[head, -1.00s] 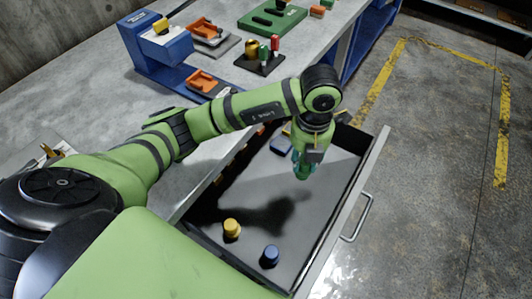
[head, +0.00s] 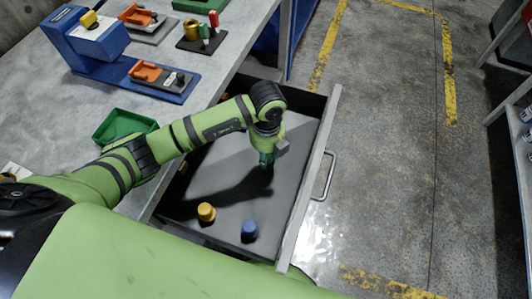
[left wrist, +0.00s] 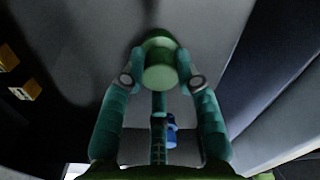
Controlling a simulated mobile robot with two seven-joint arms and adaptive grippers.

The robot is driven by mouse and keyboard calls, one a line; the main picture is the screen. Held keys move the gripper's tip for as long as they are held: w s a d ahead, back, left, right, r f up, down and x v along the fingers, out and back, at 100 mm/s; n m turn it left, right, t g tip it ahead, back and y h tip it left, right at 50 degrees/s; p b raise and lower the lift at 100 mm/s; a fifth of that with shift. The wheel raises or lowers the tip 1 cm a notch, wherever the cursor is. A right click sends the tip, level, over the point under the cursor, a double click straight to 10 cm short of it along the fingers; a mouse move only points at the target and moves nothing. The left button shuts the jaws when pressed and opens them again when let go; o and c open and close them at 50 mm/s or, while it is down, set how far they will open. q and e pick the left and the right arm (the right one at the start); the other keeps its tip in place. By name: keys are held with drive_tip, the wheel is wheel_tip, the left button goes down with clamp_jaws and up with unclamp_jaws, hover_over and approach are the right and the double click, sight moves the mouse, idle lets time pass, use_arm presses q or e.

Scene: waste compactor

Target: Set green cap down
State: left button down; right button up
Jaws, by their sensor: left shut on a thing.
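My left gripper (head: 266,160) reaches down into an open drawer (head: 300,205) with a dark floor. It is shut on the green cap (left wrist: 160,65), which shows between the two fingertips in the left wrist view. The cap is close to the drawer floor; I cannot tell if it touches. In the head view the cap is mostly hidden by the fingers. A yellow cap (head: 206,212) and a blue cap (head: 249,231) stand on the drawer floor nearer to me. My right gripper is not in view.
The grey bench (head: 60,130) beside the drawer holds a green bin (head: 122,126), a blue press-like machine (head: 85,45) and a dark block with small coloured parts (head: 202,38). The drawer has a metal handle (head: 325,175). Drawer floor around the gripper is largely clear.

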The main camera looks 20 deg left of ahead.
sight(267, 155)
use_arm(q)
drive_tip(key=shift+f, duration=0.55)
drive_tip(key=shift+f, duration=0.1)
drive_tip(key=c, duration=0.9)
unclamp_jaws()
wheel_tip(267, 155, up, 12)
drive_tip(key=shift+r+b, duration=0.15)
drive_tip(key=shift+b, duration=0.5)
